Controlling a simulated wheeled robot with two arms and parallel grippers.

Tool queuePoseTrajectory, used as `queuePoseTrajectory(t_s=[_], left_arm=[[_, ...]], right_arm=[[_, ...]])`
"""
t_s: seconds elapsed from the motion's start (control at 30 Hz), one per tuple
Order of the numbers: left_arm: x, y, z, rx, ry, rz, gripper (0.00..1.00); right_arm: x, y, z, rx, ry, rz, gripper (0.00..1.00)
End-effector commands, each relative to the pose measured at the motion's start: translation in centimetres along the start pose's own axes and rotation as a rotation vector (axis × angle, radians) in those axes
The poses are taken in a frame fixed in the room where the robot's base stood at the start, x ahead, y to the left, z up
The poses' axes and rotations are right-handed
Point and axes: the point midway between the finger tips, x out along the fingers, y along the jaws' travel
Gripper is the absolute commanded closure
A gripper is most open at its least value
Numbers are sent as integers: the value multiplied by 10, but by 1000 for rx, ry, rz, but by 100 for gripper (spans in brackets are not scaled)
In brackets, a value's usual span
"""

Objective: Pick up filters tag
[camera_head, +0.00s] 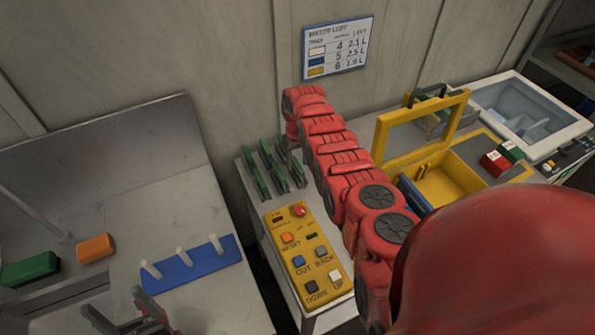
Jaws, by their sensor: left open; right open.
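No label that reads as filters can be made out, so I cannot tell which piece is the filters tag. A green block (30,268) and an orange block (96,247) lie apart on the grey bench at the left. A blue strip with white pegs (190,265) lies to the right of them. My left gripper (128,312) is at the bottom left edge, below the blue strip, with its dark fingers apart and nothing seen between them. My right gripper does not show.
A yellow control panel (305,255) and green upright pieces (270,168) sit on a narrow table. A red segmented shape (335,155) crosses the middle. A yellow open box (447,185) and white-framed bin (525,115) stand right. A chart (337,47) hangs behind.

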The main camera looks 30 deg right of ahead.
Motion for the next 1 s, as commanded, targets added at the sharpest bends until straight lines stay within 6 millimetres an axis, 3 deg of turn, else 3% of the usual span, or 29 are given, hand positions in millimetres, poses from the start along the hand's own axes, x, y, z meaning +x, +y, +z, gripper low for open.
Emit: queuePoseTrajectory(t_s=[0.03, 0.07, 0.3, 0.63, 1.0], left_arm=[[-16, 1, 3, 0, -2, 0, 21], [-18, 1, 3, 0, -2, 0, 21], [-15, 1, 3, 0, -1, 0, 21], [-15, 1, 3, 0, -1, 0, 21], [-15, 1, 3, 0, -2, 0, 21]], right_arm=[[16, 0, 0, 1, -2, 0, 45], [18, 0, 1, 1, -3, 0, 45], [16, 0, 0, 1, -1, 0, 45], [16, 1, 0, 1, -1, 0, 100], [16, 0, 0, 1, -1, 0, 100]])
